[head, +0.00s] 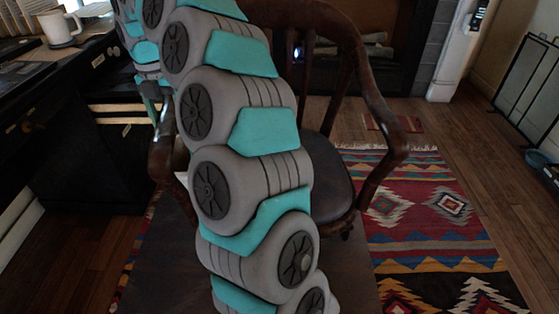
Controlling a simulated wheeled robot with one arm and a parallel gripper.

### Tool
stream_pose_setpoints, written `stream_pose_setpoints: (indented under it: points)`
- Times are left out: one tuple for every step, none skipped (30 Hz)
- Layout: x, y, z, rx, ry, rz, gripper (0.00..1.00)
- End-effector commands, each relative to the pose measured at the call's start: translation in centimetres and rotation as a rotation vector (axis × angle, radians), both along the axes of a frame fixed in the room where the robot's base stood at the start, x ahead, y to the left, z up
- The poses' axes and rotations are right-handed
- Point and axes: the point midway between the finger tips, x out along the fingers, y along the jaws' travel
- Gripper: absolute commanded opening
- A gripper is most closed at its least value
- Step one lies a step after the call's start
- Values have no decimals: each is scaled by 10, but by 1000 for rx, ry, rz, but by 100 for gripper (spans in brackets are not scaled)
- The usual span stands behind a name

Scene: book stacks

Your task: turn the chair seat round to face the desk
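The wooden chair (385,130) stands in the middle, behind my arm. It has a curved dark-brown back rail and spindles at the far side, and armrests at left and right. Its dark seat (330,175) shows to the right of my arm; the rest is hidden. The open side of the seat seems to face toward me, not squarely to the desk. The dark desk (75,95) is on the left. The end of my arm, with my gripper (152,105), hangs near the chair's left armrest (160,155). The fingers are small and dark; I cannot tell their opening or contact.
A white mug (58,30) stands on the desk. A patterned rug (430,215) lies under and right of the chair on the wooden floor. Floor right of the chair is open.

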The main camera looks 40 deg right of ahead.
Motion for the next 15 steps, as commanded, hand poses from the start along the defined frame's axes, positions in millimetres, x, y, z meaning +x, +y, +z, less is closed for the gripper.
stream_pose_setpoints:
  points:
    - [0, 0, 0, 0, 0, 1, 81]
    - [0, 0, 0, -1, 1, 1, 85]
    - [0, 0, 0, -1, 0, 1, 89]
    - [0, -1, 0, -1, 0, 1, 93]
    - [0, -1, 0, -1, 0, 1, 96]
    - [0, -1, 0, -1, 0, 1, 100]
    - [0, -1, 0, -1, 0, 1, 100]
    - [0, -1, 0, -1, 0, 1, 100]
    - [0, -1, 0, -2, 0, 1, 100]
    - [0, -1, 0, -2, 0, 1, 100]
    - [0, -1, 0, -2, 0, 1, 100]
    - [0, -1, 0, -3, 0, 1, 100]
    - [0, -2, 0, -3, 0, 1, 100]
    - [0, -2, 1, -3, 0, 1, 100]
    - [0, -2, 3, -3, 0, 1, 100]
